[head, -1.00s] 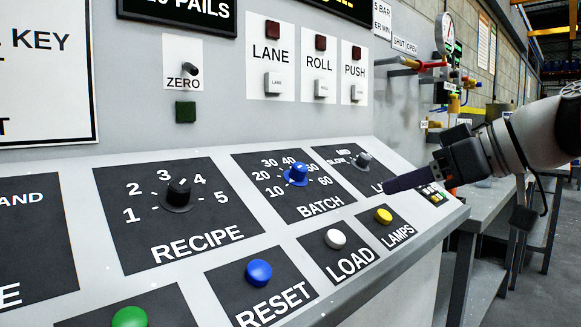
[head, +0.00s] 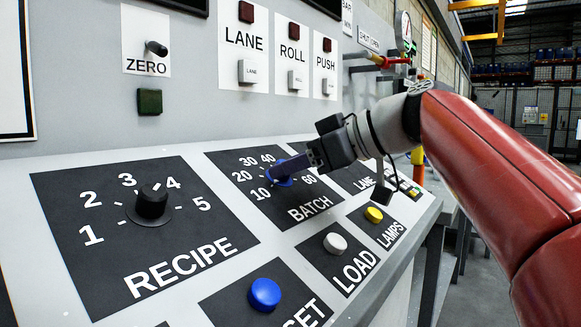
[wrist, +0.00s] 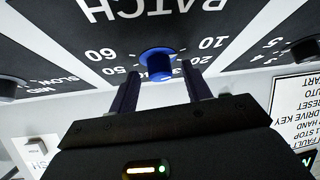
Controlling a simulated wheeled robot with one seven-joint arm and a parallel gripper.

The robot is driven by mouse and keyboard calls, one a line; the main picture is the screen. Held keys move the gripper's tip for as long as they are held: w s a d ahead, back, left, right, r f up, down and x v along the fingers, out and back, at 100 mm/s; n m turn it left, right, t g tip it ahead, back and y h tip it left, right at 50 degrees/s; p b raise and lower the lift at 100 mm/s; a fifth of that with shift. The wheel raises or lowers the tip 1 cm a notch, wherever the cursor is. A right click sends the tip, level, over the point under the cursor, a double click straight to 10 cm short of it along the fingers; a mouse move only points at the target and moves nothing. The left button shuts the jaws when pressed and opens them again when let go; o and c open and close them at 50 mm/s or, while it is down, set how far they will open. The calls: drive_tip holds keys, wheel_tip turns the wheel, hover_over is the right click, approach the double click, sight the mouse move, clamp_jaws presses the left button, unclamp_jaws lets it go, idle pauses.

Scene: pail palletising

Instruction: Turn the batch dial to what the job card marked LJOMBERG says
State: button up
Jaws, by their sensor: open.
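The batch dial (head: 279,176) is a blue knob on a black plate lettered BATCH, with numbers from 10 to 60 around it. In the head view my gripper (head: 290,169) reaches it from the right and partly covers it and some numbers. In the wrist view the blue dial (wrist: 158,63) sits just ahead of and between the two fingers of my open gripper (wrist: 162,82). I cannot tell whether the fingers touch it. The dial's pointer setting is not readable. No card marked LJOMBERG is readable in these views.
The black recipe dial (head: 152,203) is left of the batch plate. The blue reset button (head: 265,293), white load button (head: 335,243) and yellow lamps button (head: 373,214) lie in front. The zero switch (head: 156,48) is on the upright panel behind.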

drive_tip(key=shift+w+a+f, duration=0.15)
drive_tip(key=shift+w+a, duration=0.05)
drive_tip(key=shift+a, duration=0.15)
drive_tip(key=c, duration=1)
